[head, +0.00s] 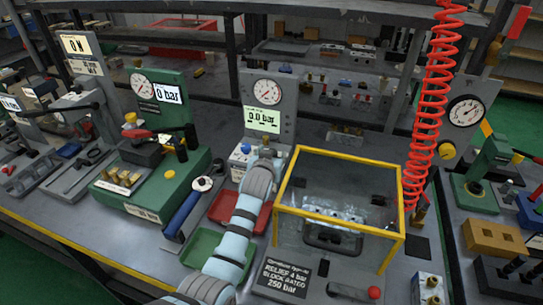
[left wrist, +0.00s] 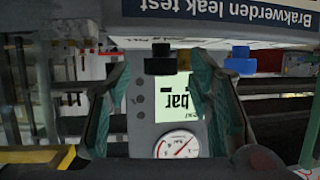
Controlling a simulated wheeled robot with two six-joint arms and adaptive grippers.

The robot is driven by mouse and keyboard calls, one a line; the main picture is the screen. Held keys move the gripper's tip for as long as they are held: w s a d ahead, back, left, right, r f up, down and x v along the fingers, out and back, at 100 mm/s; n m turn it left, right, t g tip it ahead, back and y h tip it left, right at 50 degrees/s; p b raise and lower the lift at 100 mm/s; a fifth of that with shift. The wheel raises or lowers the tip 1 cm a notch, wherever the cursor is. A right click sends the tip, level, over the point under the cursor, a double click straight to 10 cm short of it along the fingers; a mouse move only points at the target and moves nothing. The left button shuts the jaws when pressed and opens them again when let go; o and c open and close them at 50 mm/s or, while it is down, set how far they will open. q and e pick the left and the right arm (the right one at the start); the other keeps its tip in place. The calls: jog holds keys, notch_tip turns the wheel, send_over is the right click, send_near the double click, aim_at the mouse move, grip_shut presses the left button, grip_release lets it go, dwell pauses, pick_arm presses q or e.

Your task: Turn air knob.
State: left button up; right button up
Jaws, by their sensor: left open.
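The leak test block (left wrist: 215,12) fills the top of the left wrist view, which is upside down. A black knob (left wrist: 158,62) and a blue knob (left wrist: 240,62) stick out from it. I cannot tell by label which is the air knob. My left gripper (left wrist: 157,82) is open, its green fingers on either side of the black knob, with gaps showing. The blue knob lies outside the right finger. In the head view my left gripper (head: 265,158) is at the block below the gauge panel (head: 268,95) and hides the black knob; the blue knob (head: 246,149) shows beside it. My right gripper is not in view.
A yellow-framed clear box (head: 345,160) stands close on the right of my arm. A green valve station (head: 150,185) and a blue-handled tool (head: 182,215) are on the left. Red (head: 222,208) and green (head: 200,247) trays lie by my forearm. A red coiled hose (head: 425,130) hangs at right.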

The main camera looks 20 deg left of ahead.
pick_arm(q)
notch_tip(320, 180, up, 10)
dwell(0.4)
